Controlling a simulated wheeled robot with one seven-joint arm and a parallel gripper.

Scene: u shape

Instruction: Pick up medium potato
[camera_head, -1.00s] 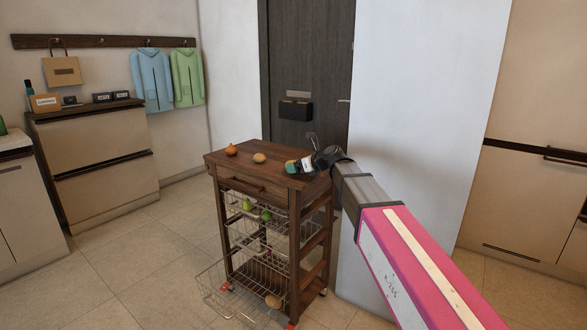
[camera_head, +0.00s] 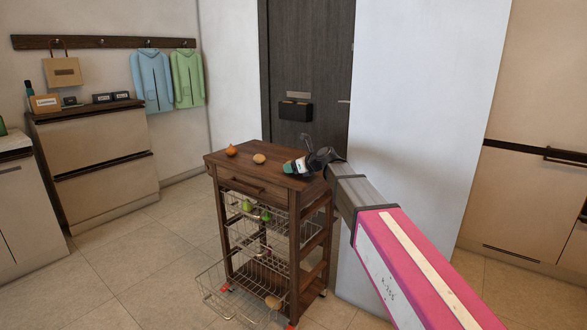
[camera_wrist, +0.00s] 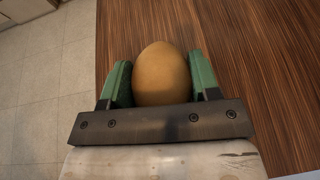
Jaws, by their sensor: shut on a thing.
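A smooth tan potato (camera_wrist: 162,75) sits between the two green fingers of my gripper (camera_wrist: 162,86) in the wrist view. The fingers are shut on its two sides, with the cart's brown wooden top behind it. In the head view my gripper (camera_head: 289,167) is low at the right part of the cart top, and the held potato is hard to make out there. Whether it still touches the wood I cannot tell. Another tan potato (camera_head: 259,158) lies on the cart top, left of my gripper.
An orange-brown onion-like item (camera_head: 232,150) lies on the wooden cart (camera_head: 255,178) at the left. Green pears (camera_head: 248,205) sit in a wire basket below, and a tan item (camera_head: 273,302) is in the bottom basket. A white wall (camera_head: 420,110) stands close behind the arm.

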